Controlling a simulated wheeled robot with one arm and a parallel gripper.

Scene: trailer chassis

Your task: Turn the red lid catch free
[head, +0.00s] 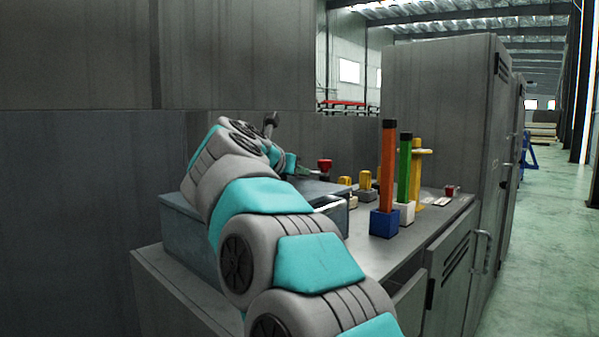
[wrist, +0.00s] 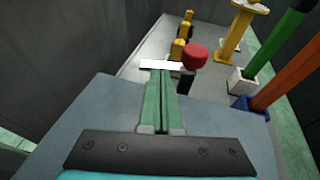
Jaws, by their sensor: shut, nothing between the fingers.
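The red lid catch (head: 324,166) is a round red knob on a short dark stem at the edge of a blue-grey box (head: 190,233). In the wrist view the red catch (wrist: 195,56) stands just right of my fingertips, and the box lid (wrist: 95,105) lies beneath them. My gripper (wrist: 160,72) is shut and empty, its green fingers together and pointing at the lid's far edge. A pale bar (wrist: 160,65) shows at the fingertips. I cannot tell whether the fingers touch the catch. In the head view my arm hides much of the box.
An orange post (head: 388,170), a green post (head: 405,170) and a yellow stand (head: 417,178) rise on the bench right of the box. Small yellow pieces (head: 365,180) stand behind the catch. A tall grey cabinet (head: 435,110) stands behind. Open floor (head: 545,240) lies right.

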